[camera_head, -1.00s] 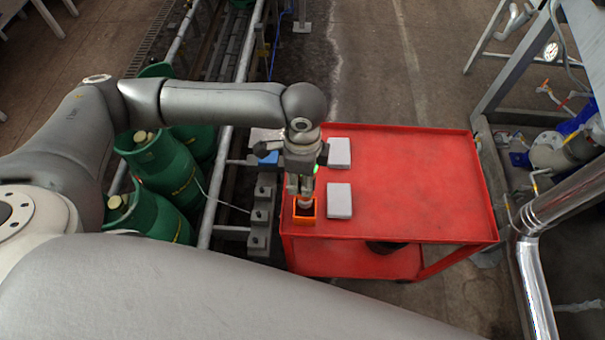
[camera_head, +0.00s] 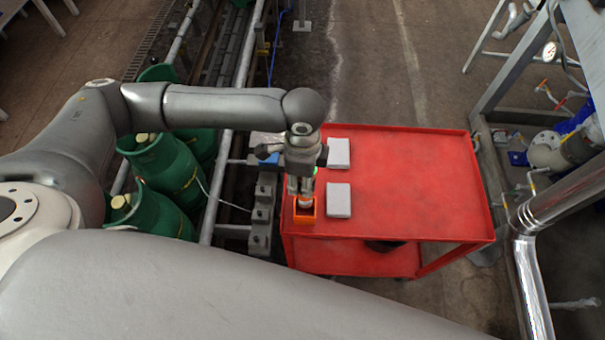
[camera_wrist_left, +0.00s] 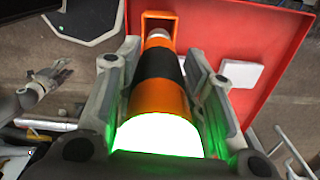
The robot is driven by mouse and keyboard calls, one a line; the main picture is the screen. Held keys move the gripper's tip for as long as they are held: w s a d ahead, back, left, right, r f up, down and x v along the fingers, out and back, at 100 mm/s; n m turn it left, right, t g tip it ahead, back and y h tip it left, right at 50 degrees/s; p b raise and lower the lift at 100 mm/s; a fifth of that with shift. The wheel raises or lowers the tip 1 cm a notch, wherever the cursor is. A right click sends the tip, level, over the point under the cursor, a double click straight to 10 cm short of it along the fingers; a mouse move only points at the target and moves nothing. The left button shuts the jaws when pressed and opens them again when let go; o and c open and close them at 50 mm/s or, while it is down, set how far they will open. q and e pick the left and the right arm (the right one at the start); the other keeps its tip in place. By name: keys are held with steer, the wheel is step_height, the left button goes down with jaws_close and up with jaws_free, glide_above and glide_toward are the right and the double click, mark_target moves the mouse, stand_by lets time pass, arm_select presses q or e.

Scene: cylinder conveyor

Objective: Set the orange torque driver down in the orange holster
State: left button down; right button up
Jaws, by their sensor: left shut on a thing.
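My left gripper (camera_head: 301,186) points down over the near left corner of the red cart, just above the orange holster (camera_head: 305,214). In the left wrist view its fingers (camera_wrist_left: 156,82) are shut on the orange torque driver (camera_wrist_left: 160,102), an orange cylinder with a black band and a bright glowing near end. The driver's narrower far end points at the holster's orange rim (camera_wrist_left: 158,15). In the head view the gripper hides most of the driver. I cannot tell how far its tip is inside the holster.
The red cart (camera_head: 420,185) carries two pale flat boxes, one (camera_head: 339,200) close right of the holster and one (camera_head: 338,153) behind it. Grey blocks (camera_head: 261,215) stand along the cart's left side. Green gas cylinders (camera_head: 165,165) stand further left. The cart's right half is clear.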

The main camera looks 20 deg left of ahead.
stand_by(0.6)
arm_select(q)
steer(key=shift+f+b, duration=1.05)
steer(key=shift+f, duration=1.7)
steer(key=shift+f, duration=1.55)
steer(key=c, duration=0.9)
jaws_free()
steer(key=shift+c, duration=0.2)
steer(key=shift+o, duration=0.4)
